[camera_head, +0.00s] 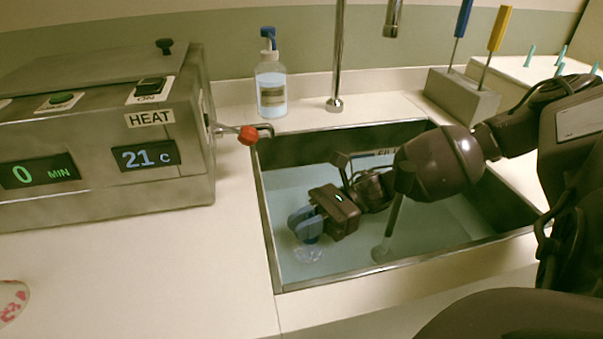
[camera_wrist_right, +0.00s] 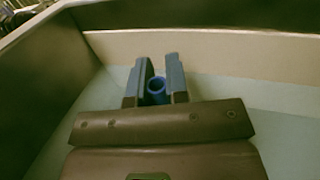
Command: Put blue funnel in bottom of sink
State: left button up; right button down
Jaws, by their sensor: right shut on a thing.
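My right gripper (camera_head: 304,221) reaches down into the metal sink (camera_head: 350,276), on its left side. In the right wrist view the gripper (camera_wrist_right: 158,80) is shut on the blue funnel (camera_wrist_right: 156,90), whose round rim shows between the two fingers. In the head view the fingers mostly hide the funnel. A pale ring or ripple shows just below the fingertips at the sink bottom. I cannot tell whether the funnel touches the bottom. My left gripper is not in view.
A grey upright pipe (camera_head: 391,228) stands in the sink. The tap (camera_head: 337,60) rises behind it. A heater box (camera_head: 180,150) with a red-knobbed valve (camera_head: 248,135) stands left. A soap bottle (camera_head: 270,85) and a tool block (camera_head: 462,105) stand behind.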

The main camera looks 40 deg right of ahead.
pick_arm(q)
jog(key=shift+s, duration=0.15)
pick_arm(e)
jog(key=shift+f, duration=0.1)
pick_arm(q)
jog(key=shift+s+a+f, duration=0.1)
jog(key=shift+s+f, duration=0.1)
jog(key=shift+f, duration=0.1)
pick_arm(e)
jog(key=shift+f, duration=0.3)
jog(key=shift+f, duration=0.2)
jog(key=c, duration=1.1)
grip_release()
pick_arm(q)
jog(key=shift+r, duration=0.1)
pick_arm(e)
jog(key=shift+r, duration=0.1)
